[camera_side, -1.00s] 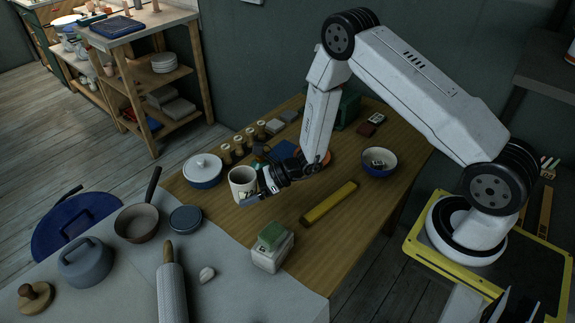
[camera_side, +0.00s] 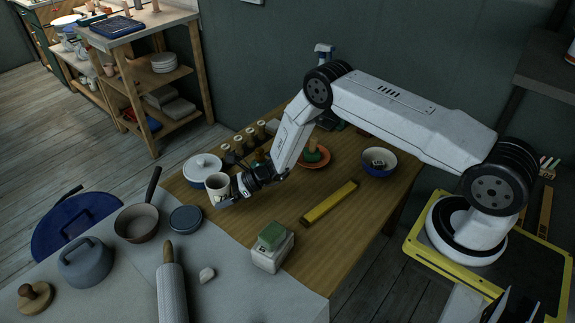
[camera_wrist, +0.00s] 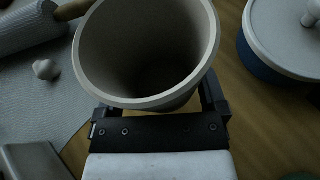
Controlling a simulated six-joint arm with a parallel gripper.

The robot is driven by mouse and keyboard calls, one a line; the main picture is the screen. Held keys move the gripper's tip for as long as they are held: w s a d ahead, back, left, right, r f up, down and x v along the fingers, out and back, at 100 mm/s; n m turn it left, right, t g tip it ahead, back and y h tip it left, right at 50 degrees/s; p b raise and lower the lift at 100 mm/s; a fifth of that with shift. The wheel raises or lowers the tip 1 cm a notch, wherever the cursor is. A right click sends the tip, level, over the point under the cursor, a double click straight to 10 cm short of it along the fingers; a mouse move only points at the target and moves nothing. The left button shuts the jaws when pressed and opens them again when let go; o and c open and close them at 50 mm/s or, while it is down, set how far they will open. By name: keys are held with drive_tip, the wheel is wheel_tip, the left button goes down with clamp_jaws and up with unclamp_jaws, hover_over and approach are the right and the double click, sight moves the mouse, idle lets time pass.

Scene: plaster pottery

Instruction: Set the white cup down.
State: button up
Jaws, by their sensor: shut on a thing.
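The white cup (camera_side: 217,189) is upright or nearly so near the left end of the wooden table in the side view. My gripper (camera_side: 227,198) is shut on it from its right side. In the wrist view the cup (camera_wrist: 150,50) fills the upper middle, its open mouth facing the camera and its inside empty as far as I can see. The gripper (camera_wrist: 160,115) spans the cup's near side. I cannot tell whether the cup's base touches the table.
A lidded pot (camera_side: 203,170) stands close behind the cup. A blue-grey round lid or dish (camera_side: 186,219) lies to its left on the grey cloth (camera_side: 225,262). A green-topped box (camera_side: 272,247) and a yellow bar (camera_side: 329,203) are to the right. Bare wood lies between them.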

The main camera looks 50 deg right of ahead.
drive_tip(key=shift+w+f, duration=0.3)
drive_tip(key=shift+w+f, duration=0.15)
drive_tip(key=shift+f, duration=1.6)
drive_tip(key=shift+f, duration=0.1)
drive_tip(key=o, duration=1.1)
